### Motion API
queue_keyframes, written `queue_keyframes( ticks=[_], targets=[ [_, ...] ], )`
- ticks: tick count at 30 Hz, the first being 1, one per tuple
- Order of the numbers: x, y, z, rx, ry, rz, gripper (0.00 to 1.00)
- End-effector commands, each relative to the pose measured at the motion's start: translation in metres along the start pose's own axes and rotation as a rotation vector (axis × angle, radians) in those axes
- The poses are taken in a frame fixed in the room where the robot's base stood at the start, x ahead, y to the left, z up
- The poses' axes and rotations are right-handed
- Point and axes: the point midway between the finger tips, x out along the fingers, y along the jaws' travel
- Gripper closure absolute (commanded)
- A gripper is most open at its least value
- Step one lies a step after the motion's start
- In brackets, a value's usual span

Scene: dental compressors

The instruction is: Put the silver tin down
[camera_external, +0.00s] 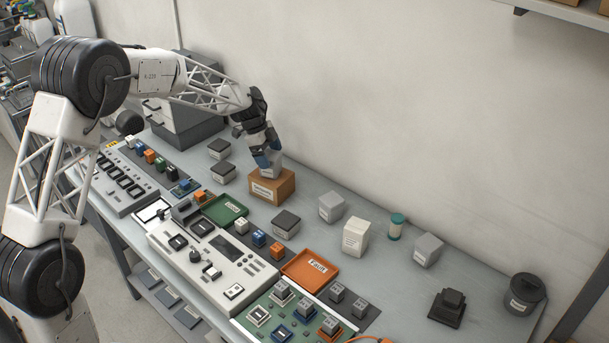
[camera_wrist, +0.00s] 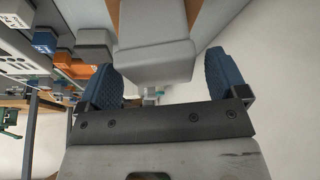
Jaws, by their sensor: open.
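The silver tin (camera_wrist: 155,55) is a plain grey block with rounded edges, seen between my fingers in the wrist view. In the external view the silver tin (camera_external: 271,168) shows only partly behind my fingers. It appears to rest on top of a labelled brown cardboard box (camera_external: 271,190). My gripper (camera_external: 267,153) is at the tin, over the box, with its blue fingertips pointing down. In the wrist view my gripper (camera_wrist: 166,80) is open, one blue pad on each side of the tin, with gaps visible beside it.
Grey tins (camera_external: 331,207) and dark-lidded boxes (camera_external: 286,224) stand around. A green tray (camera_external: 225,210), an orange tray (camera_external: 310,268) and a control panel (camera_external: 212,255) lie in front. A white carton (camera_external: 356,236) and a teal-capped jar (camera_external: 396,226) stand to the right. The wall is close behind.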

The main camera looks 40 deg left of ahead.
Motion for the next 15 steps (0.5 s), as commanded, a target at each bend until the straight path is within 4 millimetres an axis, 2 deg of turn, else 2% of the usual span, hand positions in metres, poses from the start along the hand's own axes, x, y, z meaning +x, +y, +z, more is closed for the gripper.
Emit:
queue_keyframes(
  ticks=[15],
  targets=[
    [-0.079,0.0,0.0,-0.001,0.0,-0.002,0.09]
  ],
)
